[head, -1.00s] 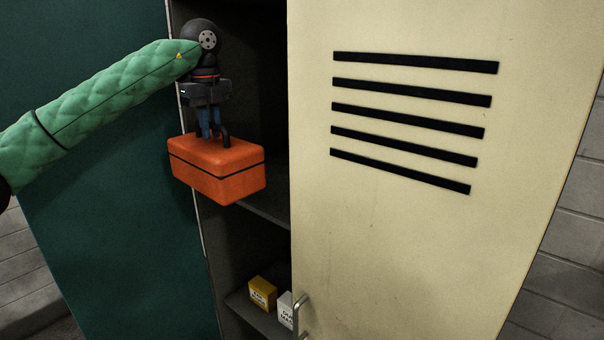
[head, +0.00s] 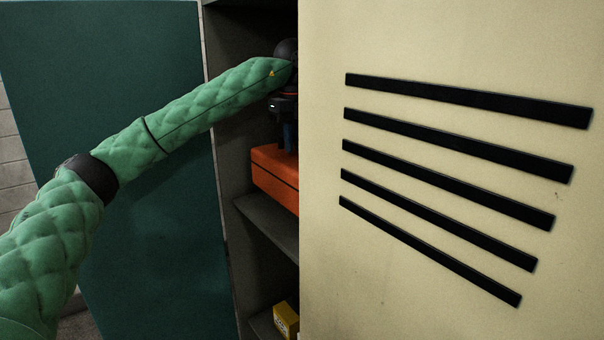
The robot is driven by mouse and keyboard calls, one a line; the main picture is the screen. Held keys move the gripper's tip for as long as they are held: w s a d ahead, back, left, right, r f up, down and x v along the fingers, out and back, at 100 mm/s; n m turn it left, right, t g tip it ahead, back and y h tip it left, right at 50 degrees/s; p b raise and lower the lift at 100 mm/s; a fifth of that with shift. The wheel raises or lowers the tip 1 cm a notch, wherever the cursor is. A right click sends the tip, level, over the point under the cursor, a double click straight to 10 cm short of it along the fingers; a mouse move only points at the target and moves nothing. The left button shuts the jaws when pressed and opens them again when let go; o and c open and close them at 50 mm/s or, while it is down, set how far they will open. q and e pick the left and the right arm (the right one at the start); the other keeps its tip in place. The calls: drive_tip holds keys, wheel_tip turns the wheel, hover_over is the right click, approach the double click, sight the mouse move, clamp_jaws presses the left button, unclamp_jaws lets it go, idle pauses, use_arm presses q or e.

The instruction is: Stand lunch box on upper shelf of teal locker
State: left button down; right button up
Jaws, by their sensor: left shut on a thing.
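The orange lunch box (head: 272,178) is inside the open locker, above the upper shelf (head: 268,222). It looks level, and its right part is hidden behind the cream door. My left gripper (head: 289,136) is shut on the top of the lunch box, with its fingers partly hidden by the door's edge. I cannot tell whether the box's underside touches the shelf. The teal panel (head: 120,235) of the locker stands left of the opening. My right gripper is not in view.
The cream door (head: 440,260) with black slots fills the right half and covers much of the opening. A small yellow box (head: 285,318) sits on the lower shelf (head: 263,325). The visible left part of the upper shelf is bare.

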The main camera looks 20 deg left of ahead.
sight(293, 154)
use_arm(q)
drive_tip(key=shift+f+p, duration=0.75)
drive_tip(key=shift+f, duration=1.1)
drive_tip(key=shift+f+p, duration=0.75)
drive_tip(key=shift+f, duration=0.55)
drive_tip(key=shift+a+f, duration=0.1)
drive_tip(key=shift+f, duration=0.65)
drive_tip(key=c, duration=1.4)
unclamp_jaws()
